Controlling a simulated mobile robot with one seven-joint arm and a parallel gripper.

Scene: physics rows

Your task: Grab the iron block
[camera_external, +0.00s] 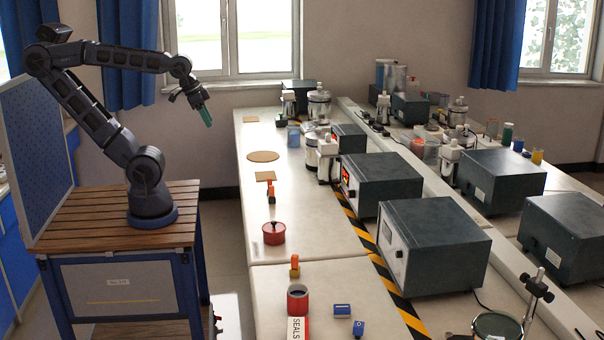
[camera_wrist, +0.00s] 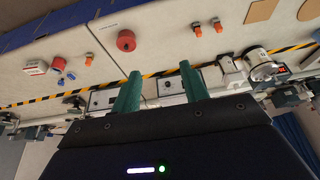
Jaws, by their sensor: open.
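My gripper (camera_external: 206,116) has green fingers and hangs in the air left of the long bench, well above the floor. In the wrist view its fingers (camera_wrist: 160,82) stand apart with nothing between them. I cannot pick out for certain an iron block. Small orange blocks stand on the bench, one near the red round pot (camera_external: 273,232) and one nearer the front (camera_external: 294,267). Two small blue blocks (camera_external: 342,310) lie at the front of the bench. The wrist view also shows the red pot (camera_wrist: 126,41) and an orange piece (camera_wrist: 198,31).
The long white bench (camera_external: 258,275) carries dark instrument boxes (camera_external: 435,243) along its right side, beside a black-and-yellow strip. A red can (camera_external: 298,299) and a box marked SEALS (camera_external: 297,329) stand at the front. Flat brown mats (camera_external: 263,156) lie farther back. Bare bench surrounds the red pot.

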